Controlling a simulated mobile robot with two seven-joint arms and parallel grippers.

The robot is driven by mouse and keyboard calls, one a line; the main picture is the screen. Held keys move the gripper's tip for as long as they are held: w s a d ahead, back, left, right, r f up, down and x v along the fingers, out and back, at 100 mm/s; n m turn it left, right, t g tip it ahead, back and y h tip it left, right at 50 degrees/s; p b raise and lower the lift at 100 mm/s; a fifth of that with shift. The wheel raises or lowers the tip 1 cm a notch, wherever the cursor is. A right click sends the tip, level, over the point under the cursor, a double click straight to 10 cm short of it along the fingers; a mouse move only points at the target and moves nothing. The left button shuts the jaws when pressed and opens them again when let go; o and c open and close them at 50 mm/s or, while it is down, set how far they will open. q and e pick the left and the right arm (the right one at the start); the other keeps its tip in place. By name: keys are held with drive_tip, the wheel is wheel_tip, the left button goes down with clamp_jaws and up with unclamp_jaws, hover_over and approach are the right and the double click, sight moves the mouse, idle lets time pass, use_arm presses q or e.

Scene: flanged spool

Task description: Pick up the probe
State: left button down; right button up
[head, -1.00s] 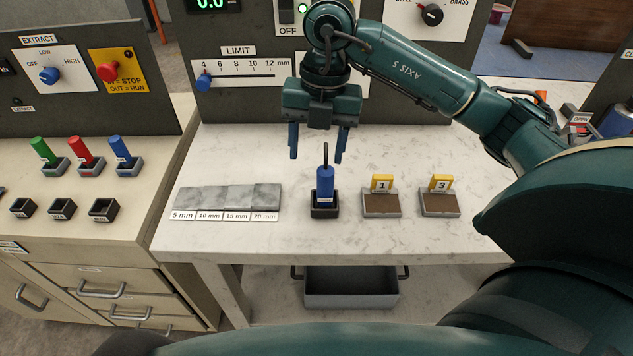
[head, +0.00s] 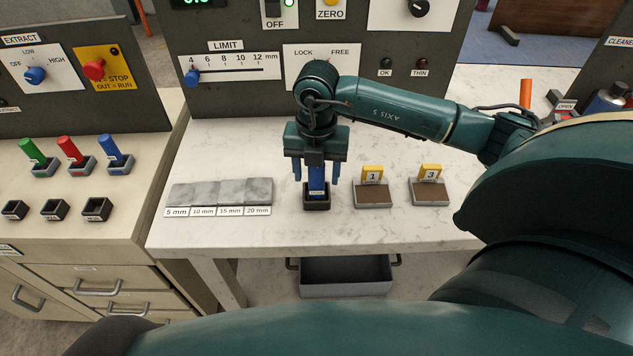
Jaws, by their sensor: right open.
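The probe (head: 317,182) is a blue upright handle standing in a small black holder (head: 317,204) on the white marble-look table. Its top and the dark stem seen earlier are hidden behind my right gripper. My right gripper (head: 317,178) points straight down over the probe. Its two blue fingers are open, one on each side of the handle, with a small gap showing beside it. My left gripper is not in view.
Grey thickness blocks (head: 218,192) labelled 5 to 20 mm lie left of the holder. Brown blocks with yellow tags 1 (head: 373,194) and 3 (head: 430,191) stand to the right. A dark control panel (head: 225,97) rises behind. The table's front strip is clear.

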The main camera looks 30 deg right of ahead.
drive_tip(key=shift+f, duration=0.55)
drive_tip(key=c, duration=1.1)
